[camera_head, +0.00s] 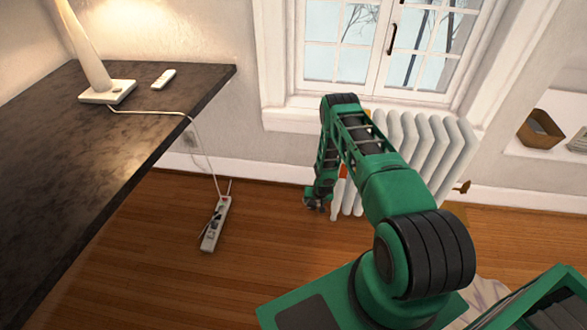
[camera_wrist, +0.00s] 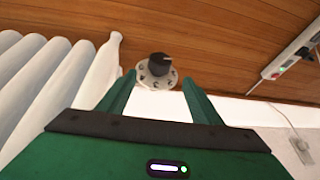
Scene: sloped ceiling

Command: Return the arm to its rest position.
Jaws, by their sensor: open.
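My green arm reaches out over the floor in the head view, bent down at its far joint, with my gripper (camera_head: 316,204) low at the left side of the white radiator (camera_head: 425,140). In the wrist view my gripper (camera_wrist: 158,79) is open. A dark radiator knob (camera_wrist: 159,66) on a pale, marked dial shows between the fingertips, with a gap on each side. I cannot tell how far beyond the tips it lies. Nothing is held. The knob is hidden in the head view.
A dark table (camera_head: 130,125) with a lamp (camera_head: 100,80) and white remote (camera_head: 163,79) stands at left. A power strip (camera_head: 215,225) with a cord lies on the wood floor. The window (camera_head: 390,50) is above the radiator. Floor between table and arm is otherwise clear.

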